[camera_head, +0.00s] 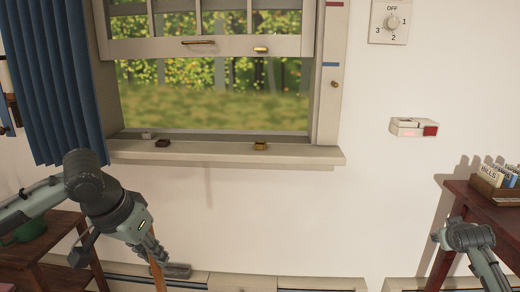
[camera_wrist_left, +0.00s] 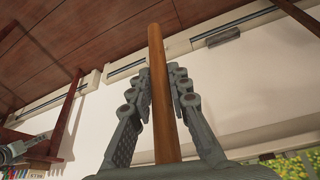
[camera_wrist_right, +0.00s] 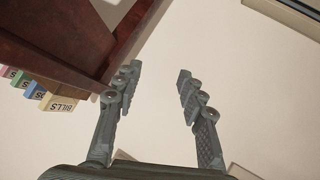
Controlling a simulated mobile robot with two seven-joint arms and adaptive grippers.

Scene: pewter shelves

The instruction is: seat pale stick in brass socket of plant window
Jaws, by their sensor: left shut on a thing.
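My left gripper (camera_head: 153,256) is shut on a brown wooden stick (camera_wrist_left: 160,60), low in front of the wall below the window. In the head view the stick (camera_head: 158,275) runs down past the frame edge; its lower end is hidden there. On the sill (camera_head: 210,154) sit a brass-coloured socket (camera_head: 260,146), a dark brown block (camera_head: 162,143) and a small pale block (camera_head: 148,135). Another brass piece (camera_head: 261,50) is on the raised sash (camera_head: 225,46). My right gripper (camera_wrist_right: 158,80) is open and empty beside the dark red table (camera_wrist_right: 65,35).
A blue curtain (camera_head: 50,80) hangs left of the window. A brown shelf table (camera_head: 50,245) stands at lower left. At right are the red table with a box of labelled cards (camera_head: 490,180) and a small wall box with a red patch (camera_head: 414,127).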

